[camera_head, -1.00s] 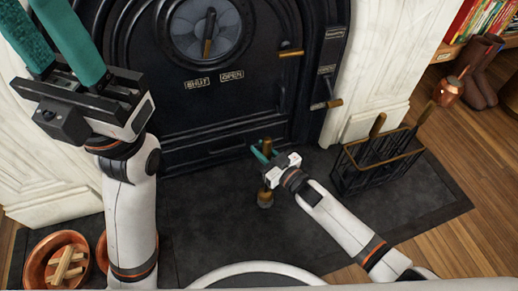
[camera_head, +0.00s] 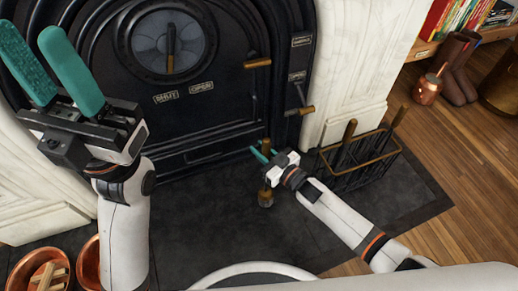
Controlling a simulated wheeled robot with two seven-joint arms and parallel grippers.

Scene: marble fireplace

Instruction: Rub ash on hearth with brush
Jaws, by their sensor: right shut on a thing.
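My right gripper (camera_head: 266,157) is shut on the brush (camera_head: 265,198), which stands nearly upright with its handle up and its bristle end down at the dark hearth (camera_head: 190,235). Whether the bristles touch the slab is hard to tell. Part of the handle is hidden behind the fingers. I cannot make out a distinct patch of ash on the dark surface. My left gripper (camera_head: 50,70) is raised at the upper left, its two teal fingers apart and nothing between them.
The black stove front (camera_head: 190,120) stands just behind the brush. A wire tool basket (camera_head: 360,165) is to the right on the hearth. Copper bowls (camera_head: 85,265), one with wood pieces, sit at the lower left. A copper pot (camera_head: 428,90) and boots (camera_head: 455,65) are far right.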

